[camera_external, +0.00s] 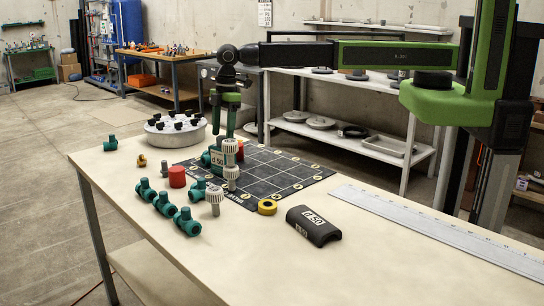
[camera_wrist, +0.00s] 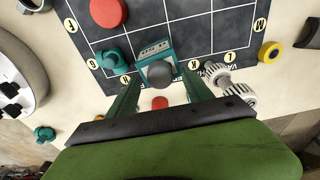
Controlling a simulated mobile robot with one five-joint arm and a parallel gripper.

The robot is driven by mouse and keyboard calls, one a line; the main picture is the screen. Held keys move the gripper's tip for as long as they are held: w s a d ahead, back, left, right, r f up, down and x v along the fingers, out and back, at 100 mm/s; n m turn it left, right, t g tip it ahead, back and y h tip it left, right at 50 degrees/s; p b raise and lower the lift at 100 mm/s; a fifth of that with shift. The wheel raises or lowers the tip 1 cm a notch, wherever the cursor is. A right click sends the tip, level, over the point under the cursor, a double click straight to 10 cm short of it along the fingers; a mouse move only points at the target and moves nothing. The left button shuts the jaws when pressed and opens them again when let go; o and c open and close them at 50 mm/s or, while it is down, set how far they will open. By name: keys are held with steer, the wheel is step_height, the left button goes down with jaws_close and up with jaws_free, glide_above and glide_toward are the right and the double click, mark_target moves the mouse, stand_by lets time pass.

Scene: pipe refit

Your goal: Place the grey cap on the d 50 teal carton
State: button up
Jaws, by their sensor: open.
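The teal d 50 carton (camera_external: 216,158) stands at the near left edge of the dark grid mat, its label facing the external camera. In the wrist view the carton (camera_wrist: 154,48) is just beyond the fingertips. A round grey piece, seemingly the grey cap (camera_wrist: 160,74), shows between the fingers at the carton; I cannot tell whether it rests fully on it. My gripper (camera_wrist: 161,80) has its fingers apart on either side of the grey piece. In the external view my gripper (camera_external: 224,128) points down just above the carton. The cap is not clear there.
Red caps (camera_external: 177,177), teal fittings (camera_external: 187,222), a yellow ring (camera_external: 267,207) and a black d 50 half-shell (camera_external: 313,226) lie around. A round white tray (camera_external: 175,131) stands behind left. Most grid squares (camera_external: 275,165) are clear.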

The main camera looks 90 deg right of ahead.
step_height(320, 180, up, 10)
steer(key=s+d+p, duration=0.1)
steer(key=p, duration=0.8)
steer(key=s+d+m, duration=0.4)
steer(key=s+d, duration=0.3)
steer(key=s, duration=0.3)
steer(key=s+d+m+g+h, duration=0.1)
steer(key=s+d+m, duration=0.4)
steer(key=s, duration=0.5)
steer(key=shift+s+d, duration=0.3)
steer(key=shift+d, duration=0.8)
steer(key=shift+f, duration=0.1)
step_height(320, 180, down, 8)
steer(key=b, duration=0.8)
steer(key=shift+r, duration=0.2)
